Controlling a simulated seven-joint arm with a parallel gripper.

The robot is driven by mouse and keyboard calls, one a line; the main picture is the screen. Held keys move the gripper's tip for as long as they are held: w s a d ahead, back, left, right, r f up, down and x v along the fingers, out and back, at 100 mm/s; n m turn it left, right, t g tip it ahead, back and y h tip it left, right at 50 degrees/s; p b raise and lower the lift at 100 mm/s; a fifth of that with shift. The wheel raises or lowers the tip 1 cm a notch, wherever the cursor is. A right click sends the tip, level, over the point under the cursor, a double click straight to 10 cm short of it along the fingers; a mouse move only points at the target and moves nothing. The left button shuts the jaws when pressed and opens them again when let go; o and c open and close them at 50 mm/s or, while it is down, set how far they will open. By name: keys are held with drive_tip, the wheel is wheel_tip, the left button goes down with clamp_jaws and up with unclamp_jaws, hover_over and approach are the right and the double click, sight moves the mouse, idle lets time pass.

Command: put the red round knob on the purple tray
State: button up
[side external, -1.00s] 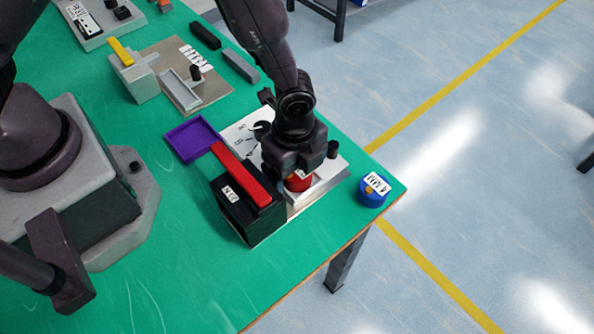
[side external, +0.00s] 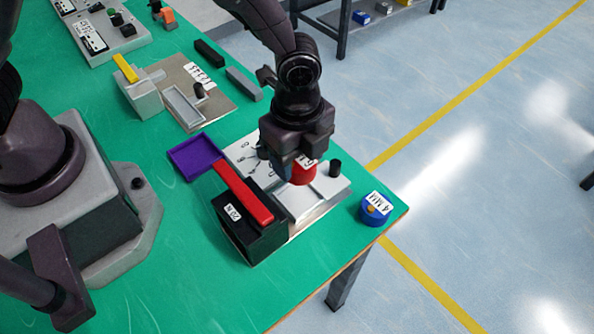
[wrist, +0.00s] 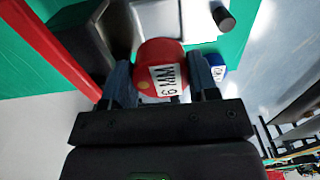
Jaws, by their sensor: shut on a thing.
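The red round knob (side external: 304,173) has a white label and sits between the fingers of my gripper (side external: 297,170). In the wrist view my gripper (wrist: 163,88) is shut on the red knob (wrist: 150,55), with a dark finger on each side. The knob is held above the grey and white plate of the conveyor unit. The purple tray (side external: 181,156) lies on the green table to the left of that unit, and its visible floor is empty. Part of the knob is hidden by my gripper in the side view.
A black peg (side external: 335,168) rises from the plate. A blue round knob (side external: 375,210) is near the table corner. A grey unit with a yellow bar (side external: 126,68) is behind.

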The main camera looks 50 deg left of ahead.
drive_tip(key=shift+r, duration=0.9)
drive_tip(key=shift+w+a+r, duration=0.1)
drive_tip(key=shift+a+r, duration=0.05)
drive_tip(key=shift+a, duration=0.1)
drive_tip(key=w+a+n, duration=0.2)
drive_tip(key=a, duration=0.4)
drive_tip(key=m, duration=1.1)
hover_over(197, 156)
wheel_tip(197, 156, down, 3)
drive_tip(key=shift+f, duration=2)
drive_tip(key=shift+f, duration=0.1)
